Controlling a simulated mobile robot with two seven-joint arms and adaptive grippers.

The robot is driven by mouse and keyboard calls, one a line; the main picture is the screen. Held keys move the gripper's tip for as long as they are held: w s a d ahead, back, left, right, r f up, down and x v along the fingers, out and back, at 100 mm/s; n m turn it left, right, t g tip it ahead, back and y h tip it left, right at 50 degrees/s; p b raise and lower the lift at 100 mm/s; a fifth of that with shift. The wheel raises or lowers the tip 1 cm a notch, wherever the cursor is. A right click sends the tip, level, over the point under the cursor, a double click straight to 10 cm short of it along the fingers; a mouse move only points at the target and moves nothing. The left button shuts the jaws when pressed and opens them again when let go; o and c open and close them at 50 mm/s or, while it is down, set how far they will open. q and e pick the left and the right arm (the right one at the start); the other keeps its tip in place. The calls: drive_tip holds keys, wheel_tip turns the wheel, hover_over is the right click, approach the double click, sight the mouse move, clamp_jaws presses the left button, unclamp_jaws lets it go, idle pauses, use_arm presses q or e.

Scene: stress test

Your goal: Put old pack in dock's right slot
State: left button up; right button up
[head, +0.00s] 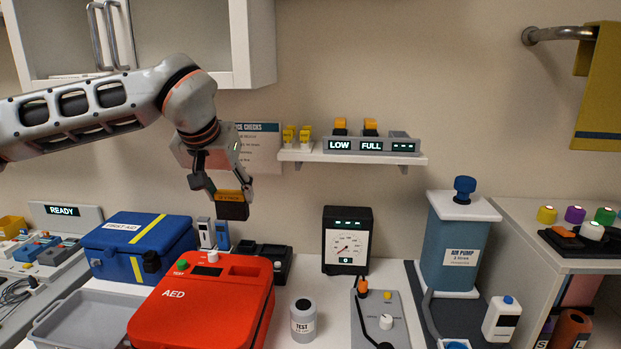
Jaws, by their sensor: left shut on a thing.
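My left gripper (222,188) reaches in from the left and is shut on a dark pack (232,211) with an orange top. It holds the pack in the air above the back of the counter. The dock (372,145) is a grey unit on a white wall shelf, to the right of and higher than the held pack in the picture. Its left display reads LOW and its middle one FULL, each with an orange-topped pack behind it. The right display shows dashes, and no orange top shows at the right slot. My right gripper is not in view.
The wall shelf (352,157) also bears small yellow items (297,135) at its left end. Below the held pack are a red AED case (205,300), a blue first aid box (138,243) and a black holder (266,259). A gauge (347,241) stands below the shelf.

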use_arm(q)
drive_tip(key=s+a+f, duration=0.4)
drive_tip(key=s+f, duration=0.4)
drive_tip(key=s, duration=0.2)
drive_tip(key=w+d+r, duration=0.1)
drive_tip(key=w+r, duration=0.2)
drive_tip(key=w+d+r, duration=0.2)
drive_tip(key=w+r, duration=0.1)
drive_tip(key=w, duration=0.1)
drive_tip(key=w+d+r, duration=0.1)
drive_tip(key=w+r, duration=0.2)
drive_tip(key=w, duration=0.1)
drive_tip(key=shift+w+d+r, duration=0.2)
drive_tip(key=shift+d, duration=0.2)
drive_tip(key=shift+f, duration=0.1)
wheel_tip(320, 180, down, 19)
drive_tip(key=shift+f, duration=0.2)
drive_tip(key=shift+f, duration=0.15)
drive_tip(key=o, duration=1.3)
drive_tip(key=shift+c, duration=0.2)
drive_tip(key=shift+f, duration=0.1)
